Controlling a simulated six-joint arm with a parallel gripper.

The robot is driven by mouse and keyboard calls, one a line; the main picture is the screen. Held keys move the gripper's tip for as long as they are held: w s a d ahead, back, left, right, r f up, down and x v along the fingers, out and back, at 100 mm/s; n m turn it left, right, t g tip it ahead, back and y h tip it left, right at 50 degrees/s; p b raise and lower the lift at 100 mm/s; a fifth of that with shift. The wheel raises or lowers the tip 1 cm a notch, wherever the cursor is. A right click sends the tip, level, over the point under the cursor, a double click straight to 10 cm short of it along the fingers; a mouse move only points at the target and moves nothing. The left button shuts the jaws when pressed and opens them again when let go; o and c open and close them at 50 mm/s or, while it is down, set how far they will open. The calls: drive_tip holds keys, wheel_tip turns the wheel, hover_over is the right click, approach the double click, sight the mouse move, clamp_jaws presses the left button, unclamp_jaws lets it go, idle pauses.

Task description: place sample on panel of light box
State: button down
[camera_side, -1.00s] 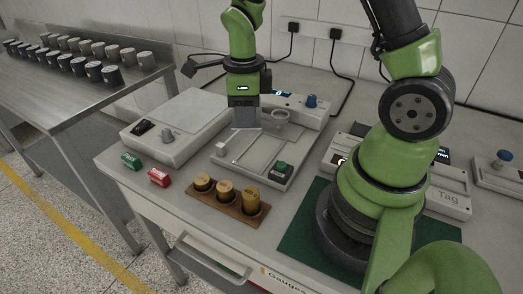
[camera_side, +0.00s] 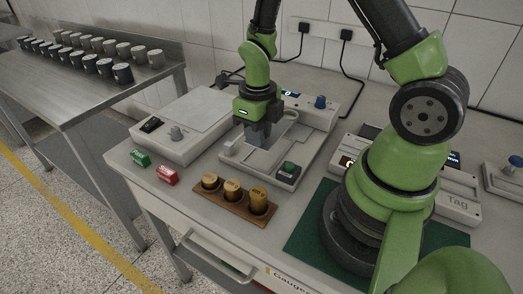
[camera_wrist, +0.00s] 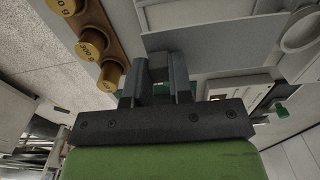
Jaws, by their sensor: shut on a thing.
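My gripper (camera_side: 259,141) points down over the middle instrument (camera_side: 235,160), a pale device with a raised rectangular frame, a ring and a green button. In the wrist view the two dark fingers (camera_wrist: 160,72) are close together and shut on a thin thing. The light box (camera_side: 185,118) is probably the pale device on the left, with a flat panel (camera_side: 197,108), a black switch and a knob. No sheet shows on its panel.
A wooden block (camera_side: 228,207) with several brass weights stands at the front. A green block (camera_side: 140,158) and a red block (camera_side: 166,176) lie near the left front edge. A steel table (camera_side: 110,95) with several cups stands further left.

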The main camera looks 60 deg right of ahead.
sight(259, 164)
drive_tip(key=shift+f, duration=2.6)
drive_tip(key=shift+f, duration=0.2)
drive_tip(key=c, duration=1)
unclamp_jaws()
